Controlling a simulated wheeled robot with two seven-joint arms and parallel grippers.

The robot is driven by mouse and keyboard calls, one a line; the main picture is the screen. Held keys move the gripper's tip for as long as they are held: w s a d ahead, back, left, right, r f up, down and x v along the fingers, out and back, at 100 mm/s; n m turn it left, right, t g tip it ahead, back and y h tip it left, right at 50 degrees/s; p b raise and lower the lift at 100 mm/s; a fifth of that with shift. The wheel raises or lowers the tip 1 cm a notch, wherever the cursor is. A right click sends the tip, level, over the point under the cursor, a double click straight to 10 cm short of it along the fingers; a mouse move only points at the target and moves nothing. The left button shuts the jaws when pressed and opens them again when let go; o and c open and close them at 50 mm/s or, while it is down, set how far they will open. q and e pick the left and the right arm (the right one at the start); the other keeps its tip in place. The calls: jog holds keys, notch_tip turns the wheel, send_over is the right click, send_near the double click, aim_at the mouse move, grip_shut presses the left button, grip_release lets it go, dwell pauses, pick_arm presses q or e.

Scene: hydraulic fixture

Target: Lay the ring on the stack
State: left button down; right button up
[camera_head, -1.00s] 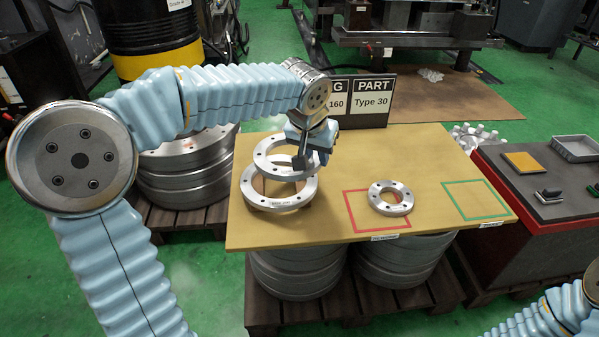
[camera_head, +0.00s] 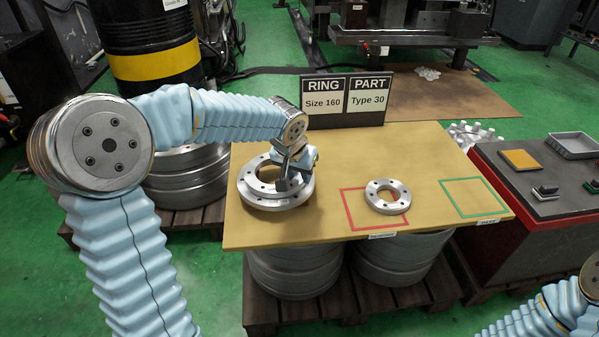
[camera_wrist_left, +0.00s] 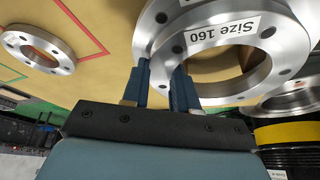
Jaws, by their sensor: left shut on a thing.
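My left gripper (camera_head: 285,182) is shut on the rim of a flat silver ring (camera_head: 250,178) with bolt holes. In the left wrist view the held ring (camera_wrist_left: 175,48) carries a "Size 160" label, and the gripper's fingers (camera_wrist_left: 160,82) are at its rim. My right gripper is not in view; only a piece of my right arm shows at bottom right.
A sign (camera_head: 343,101) reading "RING Size 160, PART Type 30" stands at the back edge. A dark bench (camera_head: 540,212) stands right.

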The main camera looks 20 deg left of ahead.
pick_arm(q)
jog(key=shift+f, duration=0.2)
jog(key=c, duration=0.9)
grip_release()
jog(key=shift+o, duration=0.2)
jog(key=shift+r, duration=0.1)
jog(key=shift+r+p, duration=0.3)
jog(key=v, duration=1.1)
jog(key=shift+s+r, duration=0.25)
jog(key=shift+r, duration=0.1)
